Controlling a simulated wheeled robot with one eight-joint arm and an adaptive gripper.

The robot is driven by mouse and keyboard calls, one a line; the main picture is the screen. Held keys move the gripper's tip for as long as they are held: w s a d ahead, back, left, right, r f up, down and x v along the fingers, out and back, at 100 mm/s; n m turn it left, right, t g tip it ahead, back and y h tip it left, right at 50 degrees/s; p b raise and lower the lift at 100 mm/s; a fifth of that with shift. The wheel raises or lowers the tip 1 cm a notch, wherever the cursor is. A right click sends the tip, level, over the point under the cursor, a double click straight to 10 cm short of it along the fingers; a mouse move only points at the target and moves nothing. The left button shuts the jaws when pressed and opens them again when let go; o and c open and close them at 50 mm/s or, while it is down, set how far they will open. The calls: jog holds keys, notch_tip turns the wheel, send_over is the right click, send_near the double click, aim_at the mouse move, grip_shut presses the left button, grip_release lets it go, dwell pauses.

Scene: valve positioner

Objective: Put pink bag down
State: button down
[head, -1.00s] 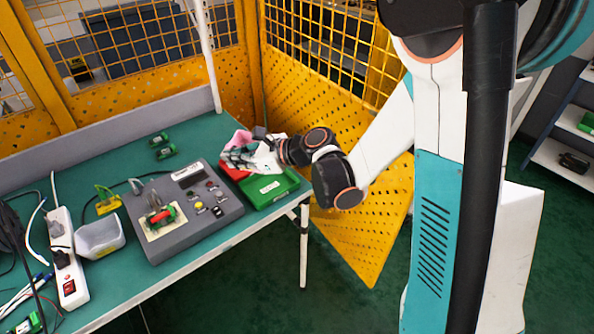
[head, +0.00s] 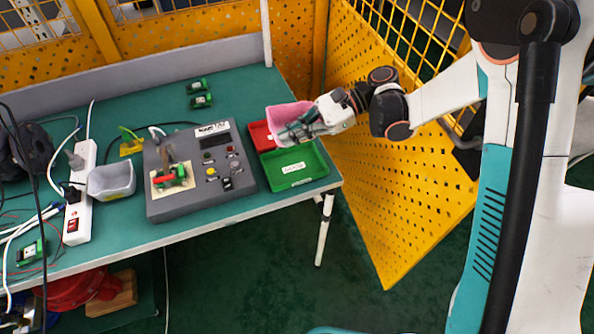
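The pink bag (head: 287,111) is at the back right of the table, over the rear of the red tray (head: 260,136). My gripper (head: 286,134) reaches in from the right with its fingers against the bag, and it appears closed on it. The fingers and the gripper body hide part of the bag. I cannot tell whether the bag's underside touches the tray. The green tray (head: 304,178) with a white label lies in front of the red one and looks empty.
A grey control box (head: 200,195) with buttons stands left of the trays. A grey bin (head: 112,180) and a white power strip (head: 78,205) are further left. Yellow perforated panels (head: 400,190) stand close on the right.

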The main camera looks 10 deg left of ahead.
notch_tip(320, 180, down, 15)
jog(key=b, duration=0.4)
jog(key=shift+r+b, duration=0.1)
jog(key=shift+b, duration=0.2)
jog(key=shift+r, duration=0.1)
jog(key=c, duration=2.3)
grip_release()
jog(key=o, duration=0.5)
